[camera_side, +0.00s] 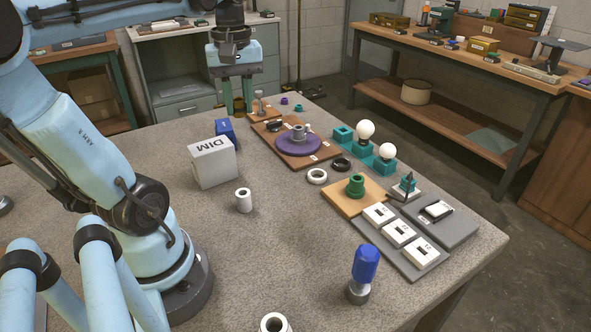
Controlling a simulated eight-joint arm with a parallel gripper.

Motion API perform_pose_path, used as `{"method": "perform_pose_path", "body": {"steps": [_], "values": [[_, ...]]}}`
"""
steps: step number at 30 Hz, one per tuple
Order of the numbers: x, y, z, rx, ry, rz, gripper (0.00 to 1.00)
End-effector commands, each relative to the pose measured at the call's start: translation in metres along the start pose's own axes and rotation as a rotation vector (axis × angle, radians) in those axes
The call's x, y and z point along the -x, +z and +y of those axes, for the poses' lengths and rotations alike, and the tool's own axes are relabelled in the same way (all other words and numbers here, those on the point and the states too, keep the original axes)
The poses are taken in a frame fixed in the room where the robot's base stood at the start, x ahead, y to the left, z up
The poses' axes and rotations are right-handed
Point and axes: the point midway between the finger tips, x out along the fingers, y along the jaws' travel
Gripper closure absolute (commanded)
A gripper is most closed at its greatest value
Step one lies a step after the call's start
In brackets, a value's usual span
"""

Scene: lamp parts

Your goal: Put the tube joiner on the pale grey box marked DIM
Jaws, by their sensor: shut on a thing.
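The pale grey box marked DIM (213,163) stands on the grey table at centre left, its top bare. My gripper (237,108) is beyond it, at the far side of the table, pointing down. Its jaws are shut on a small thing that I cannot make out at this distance. I cannot tell for sure which part is the tube joiner. A short white hollow tube (243,201) stands upright in front of the box. A similar white tube (274,323) is cut off by the bottom edge.
A blue box (225,129) stands behind the DIM box. A wooden board with a purple disc (299,143), teal blocks with white bulbs (365,130), a green part (355,186) and grey trays (398,246) fill the right side. A blue-handled tool (364,264) stands in front.

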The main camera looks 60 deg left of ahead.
Motion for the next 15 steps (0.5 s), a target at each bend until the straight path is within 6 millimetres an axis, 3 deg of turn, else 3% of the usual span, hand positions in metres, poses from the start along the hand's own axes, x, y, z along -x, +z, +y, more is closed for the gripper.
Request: {"method": "perform_pose_path", "body": {"steps": [15], "values": [[-0.057, -0.076, -0.061, 0.010, 0.000, 0.000, 1.00]]}}
